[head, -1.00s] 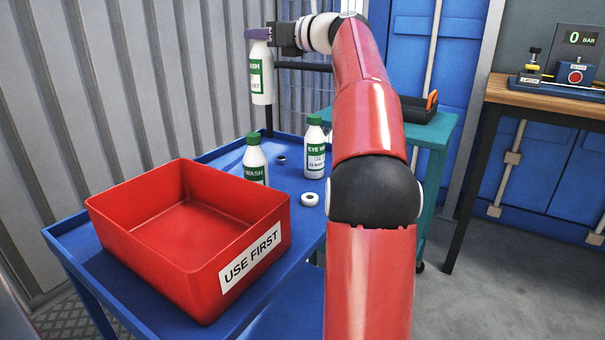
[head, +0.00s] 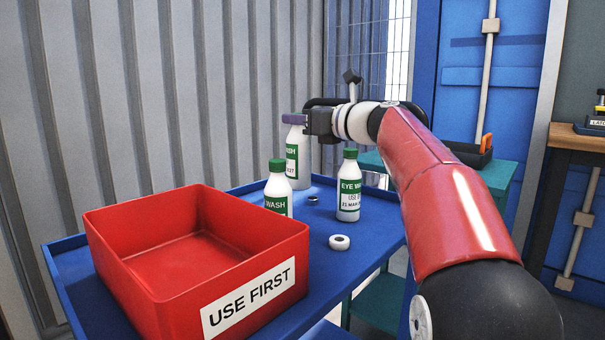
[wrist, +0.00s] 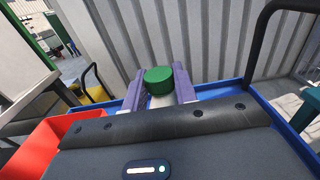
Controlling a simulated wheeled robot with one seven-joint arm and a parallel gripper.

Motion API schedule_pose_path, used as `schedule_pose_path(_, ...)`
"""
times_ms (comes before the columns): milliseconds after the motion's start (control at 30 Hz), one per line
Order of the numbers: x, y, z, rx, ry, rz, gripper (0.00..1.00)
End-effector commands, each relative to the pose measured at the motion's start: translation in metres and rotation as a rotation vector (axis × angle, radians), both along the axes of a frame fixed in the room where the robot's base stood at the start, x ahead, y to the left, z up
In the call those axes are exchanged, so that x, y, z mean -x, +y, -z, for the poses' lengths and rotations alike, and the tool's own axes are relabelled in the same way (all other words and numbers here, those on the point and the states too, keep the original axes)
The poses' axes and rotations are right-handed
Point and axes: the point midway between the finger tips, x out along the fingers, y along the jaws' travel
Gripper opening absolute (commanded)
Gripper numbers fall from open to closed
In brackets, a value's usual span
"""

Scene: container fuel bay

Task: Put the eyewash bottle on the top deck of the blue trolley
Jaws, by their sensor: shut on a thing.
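My gripper (head: 296,119) is shut on a white eyewash bottle (head: 298,165) with a green label, gripping it near the top. The wrist view shows its green cap (wrist: 158,74) between the two purple fingers. The bottle hangs upright over the back part of the blue trolley's top deck (head: 325,270); its base looks at or just above the deck, and I cannot tell whether it touches. Two similar bottles stand on the deck: one (head: 278,190) partly hidden behind the red bin, and one labelled EYE WASH (head: 349,190) to the right.
A red bin (head: 255,295) marked USE FIRST fills the deck's front left. A white ring (head: 339,242) and a small dark ring (head: 313,200) lie on the deck. A teal table (head: 500,175) stands behind to the right. Corrugated wall (head: 230,90) rises behind the trolley.

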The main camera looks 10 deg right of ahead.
Motion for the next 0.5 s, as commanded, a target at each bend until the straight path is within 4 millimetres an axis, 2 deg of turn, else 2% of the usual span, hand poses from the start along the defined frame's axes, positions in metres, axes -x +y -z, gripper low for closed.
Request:
schedule_pose_path(33, 0.001, 0.000, 0.015, -0.001, 0.000, 0.001, 0.00)
schedule_pose_path(100, 0.001, 0.000, 0.025, -0.001, -0.001, 0.001, 0.00)
schedule_pose_path(333, 0.001, 0.000, 0.039, 0.000, -0.003, 0.000, 0.00)
schedule_pose_path(500, 0.000, 0.000, 0.066, -0.001, 0.001, 0.000, 0.00)
